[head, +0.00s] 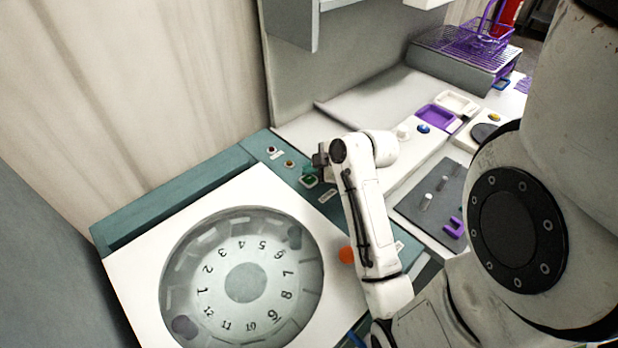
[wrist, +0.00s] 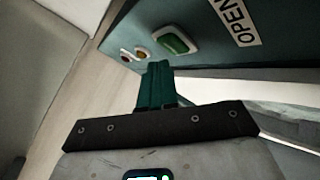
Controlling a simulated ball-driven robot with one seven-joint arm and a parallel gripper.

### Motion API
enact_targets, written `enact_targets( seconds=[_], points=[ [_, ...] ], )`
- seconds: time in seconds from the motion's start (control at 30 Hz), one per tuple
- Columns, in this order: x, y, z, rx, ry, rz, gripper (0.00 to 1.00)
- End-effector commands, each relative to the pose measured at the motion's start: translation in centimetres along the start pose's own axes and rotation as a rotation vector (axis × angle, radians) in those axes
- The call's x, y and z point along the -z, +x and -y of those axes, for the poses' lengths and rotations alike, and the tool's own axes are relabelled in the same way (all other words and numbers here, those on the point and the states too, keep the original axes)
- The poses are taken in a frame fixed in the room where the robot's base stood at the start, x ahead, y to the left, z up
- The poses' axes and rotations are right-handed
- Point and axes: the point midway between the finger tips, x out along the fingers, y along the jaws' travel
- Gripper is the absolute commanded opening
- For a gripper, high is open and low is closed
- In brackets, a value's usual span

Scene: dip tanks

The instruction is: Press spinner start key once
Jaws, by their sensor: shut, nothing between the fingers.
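The spinner (head: 128,262) fills the lower left of the head view, with a round clear window (head: 241,283) over a numbered rotor. Its teal control panel (head: 272,180) runs along the far right edge. A green square key (head: 309,181) in a pale frame sits on this panel; it also shows in the wrist view (wrist: 175,41), beside a label reading OPEN (wrist: 236,18). My gripper (head: 312,170) is just beyond the key in the head view. In the wrist view its teal fingers (wrist: 157,68) are shut and empty, with tips just below the key. I cannot tell whether they touch the panel.
Two small round knobs or lamps, one amber (wrist: 142,53), sit on the panel near the green key. A grey mat (head: 428,203), a purple tray (head: 438,118) and a wire basket (head: 482,37) stand to the right.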

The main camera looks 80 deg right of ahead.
Motion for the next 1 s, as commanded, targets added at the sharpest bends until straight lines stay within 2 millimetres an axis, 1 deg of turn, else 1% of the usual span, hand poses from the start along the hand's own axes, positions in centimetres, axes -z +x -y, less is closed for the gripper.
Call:
enact_targets(
  seconds=[0.63, 1.0],
  points=[
    [-0.01, 0.02, 0.02, 0.0, 0.0, 0.0, 0.0],
    [-0.44, 0.59, 0.44, 0.0, 0.0, 0.0, 0.0]
  ],
)
